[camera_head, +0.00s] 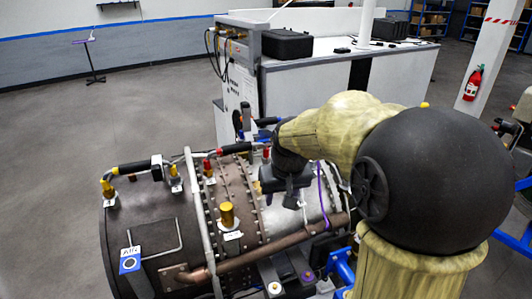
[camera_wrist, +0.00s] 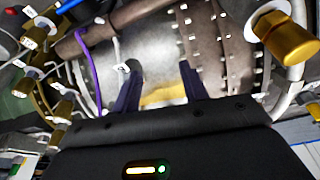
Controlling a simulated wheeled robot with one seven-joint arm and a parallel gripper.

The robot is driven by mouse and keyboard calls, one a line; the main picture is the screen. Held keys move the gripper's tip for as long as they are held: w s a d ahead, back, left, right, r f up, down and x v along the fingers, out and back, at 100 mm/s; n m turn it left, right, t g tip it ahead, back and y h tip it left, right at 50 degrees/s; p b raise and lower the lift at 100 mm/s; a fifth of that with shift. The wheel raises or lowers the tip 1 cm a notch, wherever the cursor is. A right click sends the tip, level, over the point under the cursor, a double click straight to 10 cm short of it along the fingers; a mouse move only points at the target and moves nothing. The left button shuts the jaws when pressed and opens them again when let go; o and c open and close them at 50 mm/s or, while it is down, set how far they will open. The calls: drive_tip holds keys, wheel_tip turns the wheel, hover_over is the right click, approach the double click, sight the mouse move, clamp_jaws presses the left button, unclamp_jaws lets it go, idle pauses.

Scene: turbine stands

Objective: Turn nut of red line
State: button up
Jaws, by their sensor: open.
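The red line, a short tube with a black sleeve (camera_head: 235,148), runs across the top of the turbine casing (camera_head: 180,225) in the head view. A red nut (camera_head: 207,166) sits at its left end and another red fitting (camera_head: 266,153) at its right end, close to my arm. My gripper (camera_head: 287,190) is over the right part of the casing, to the right of and nearer than the line. In the wrist view my gripper (camera_wrist: 160,82) is open, with its two dark fingers apart and no nut between them. The red nuts cannot be made out clearly there.
A gold fitting (camera_head: 227,214) stands up from the casing, and yellow fittings (camera_head: 108,188) sit at its left end. A purple cable (camera_head: 323,195) and a brown pipe (camera_head: 250,256) run beside my gripper. A white cabinet (camera_head: 330,75) stands behind.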

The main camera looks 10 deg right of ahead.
drive_tip(key=s+f, duration=1.1)
drive_tip(key=s, duration=0.2)
drive_tip(key=shift+s+g, duration=0.3)
drive_tip(key=shift+g, duration=0.1)
